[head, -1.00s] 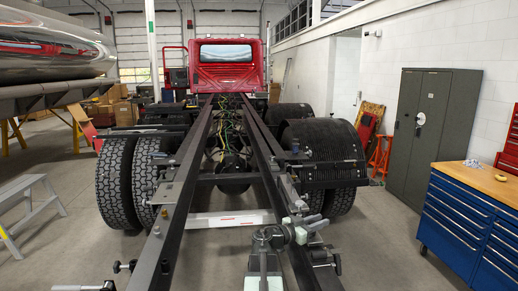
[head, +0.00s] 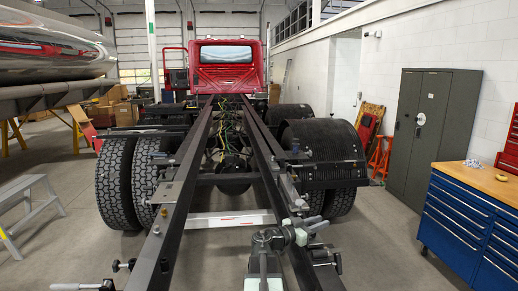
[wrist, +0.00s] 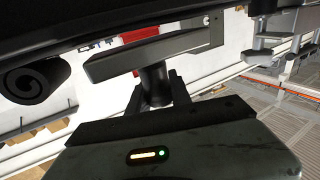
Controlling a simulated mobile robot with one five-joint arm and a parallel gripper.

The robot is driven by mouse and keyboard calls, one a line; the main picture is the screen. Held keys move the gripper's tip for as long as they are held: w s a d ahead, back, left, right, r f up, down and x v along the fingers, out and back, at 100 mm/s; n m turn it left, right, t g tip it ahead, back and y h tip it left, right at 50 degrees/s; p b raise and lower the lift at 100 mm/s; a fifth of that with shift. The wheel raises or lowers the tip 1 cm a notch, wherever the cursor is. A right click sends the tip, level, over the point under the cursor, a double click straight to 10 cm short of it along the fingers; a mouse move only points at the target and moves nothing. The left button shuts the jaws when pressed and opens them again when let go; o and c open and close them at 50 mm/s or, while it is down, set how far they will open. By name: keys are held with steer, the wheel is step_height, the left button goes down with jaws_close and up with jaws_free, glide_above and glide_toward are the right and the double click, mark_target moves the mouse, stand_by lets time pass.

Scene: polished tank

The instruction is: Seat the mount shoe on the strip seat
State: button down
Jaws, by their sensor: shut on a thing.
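My gripper (wrist: 158,100) is shut on the mount shoe (wrist: 150,55), a dark grey block with a short round stem between the fingers. In the wrist view the shoe is tilted, close to a broad black beam across the top. I cannot tell whether they touch. In the head view my gripper (head: 308,228) is above the right frame rail, and the shoe is too small to make out there. I cannot pick out the strip seat with certainty; grey metal fittings (head: 290,190) sit along the right rail ahead of the gripper.
The long left rail (head: 180,190) carries a plate and clamps. A clamp (head: 325,257) stands out from the right rail near me. Tyres (head: 115,183) and a black fender (head: 325,145) flank the rails. A blue drawer cabinet (head: 460,225) stands at right, with open floor before it.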

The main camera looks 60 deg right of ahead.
steer(key=shift+f+b, duration=0.4)
steer(key=shift+b, duration=0.05)
stand_by(0.7)
stand_by(1.1)
steer(key=c, duration=1.5)
jaws_free()
steer(key=shift+w+a, duration=0.2)
steer(key=shift+a, duration=0.25)
steer(key=shift+v, duration=1.3)
steer(key=shift+o, duration=0.3)
steer(key=o, duration=0.5)
